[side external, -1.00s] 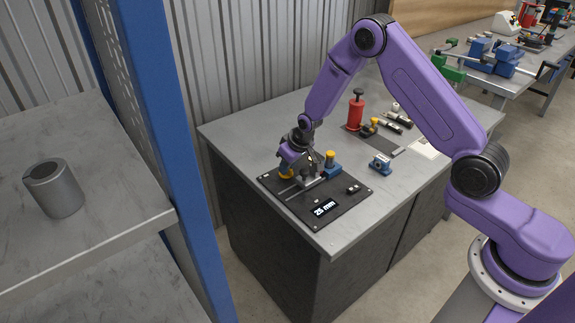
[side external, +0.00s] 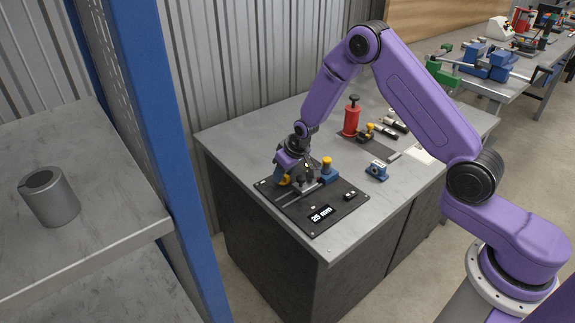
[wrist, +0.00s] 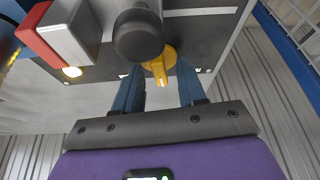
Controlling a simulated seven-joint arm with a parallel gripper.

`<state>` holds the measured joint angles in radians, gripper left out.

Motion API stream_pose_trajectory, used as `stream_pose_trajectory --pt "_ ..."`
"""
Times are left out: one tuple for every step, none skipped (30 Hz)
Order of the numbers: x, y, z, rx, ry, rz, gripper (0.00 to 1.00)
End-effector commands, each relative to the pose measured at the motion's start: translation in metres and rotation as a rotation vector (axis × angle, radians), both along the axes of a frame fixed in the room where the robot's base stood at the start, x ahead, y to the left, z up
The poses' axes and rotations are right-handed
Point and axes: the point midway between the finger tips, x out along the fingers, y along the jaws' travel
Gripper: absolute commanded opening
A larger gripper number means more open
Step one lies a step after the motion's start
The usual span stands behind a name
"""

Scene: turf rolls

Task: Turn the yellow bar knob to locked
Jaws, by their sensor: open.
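The yellow bar knob (wrist: 160,66) sits on the dark panel in the wrist view, a round yellow base with a short bar pointing toward my gripper. My gripper (wrist: 159,74) is open, with one blue finger on each side of the bar. Small gaps seem to show between fingers and bar; I cannot tell whether either touches. In the side external view the yellow knob (side external: 283,181) shows partly behind my gripper (side external: 290,174), at the panel's left end. No lock marking is readable.
The dark panel (side external: 316,222) has a display reading 25 mm. A dark round knob (wrist: 138,36) and a grey block with a red face (wrist: 67,30) stand close to the fingers. A blue piece with a yellow top (side external: 328,172), a small blue device (side external: 377,170) and a red bottle (side external: 351,117) stand beyond.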

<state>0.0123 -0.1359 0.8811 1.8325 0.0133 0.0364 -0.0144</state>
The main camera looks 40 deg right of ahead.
Motion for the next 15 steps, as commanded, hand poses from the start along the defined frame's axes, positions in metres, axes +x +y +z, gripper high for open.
stream_pose_trajectory --pt "-0.001 0.000 0.002 0.000 0.000 0.000 0.40" --pt "-0.001 0.000 0.004 0.000 0.000 0.000 0.40" --pt "-0.002 0.000 0.007 0.000 -0.001 0.000 0.40" --pt "-0.003 0.000 0.010 0.000 -0.002 0.000 0.40" --pt "-0.004 -0.001 0.013 0.000 -0.002 0.000 0.40" --pt "-0.006 -0.001 0.019 0.000 -0.003 0.000 0.40" --pt "-0.008 -0.001 0.022 0.000 -0.003 0.000 0.40" --pt "-0.010 -0.001 0.027 0.000 -0.004 0.000 0.40" --pt "-0.012 -0.002 0.033 0.000 -0.003 0.000 0.40" --pt "-0.014 -0.002 0.038 0.000 -0.004 0.000 0.40" --pt "-0.016 -0.002 0.042 0.000 -0.004 0.000 0.40" --pt "-0.018 -0.003 0.048 0.000 -0.004 0.000 0.40" --pt "-0.020 -0.003 0.053 0.001 -0.005 0.000 0.40" --pt "-0.023 -0.003 0.057 0.000 -0.003 0.000 0.40" --pt "-0.025 -0.003 0.064 0.000 -0.004 0.000 0.40"
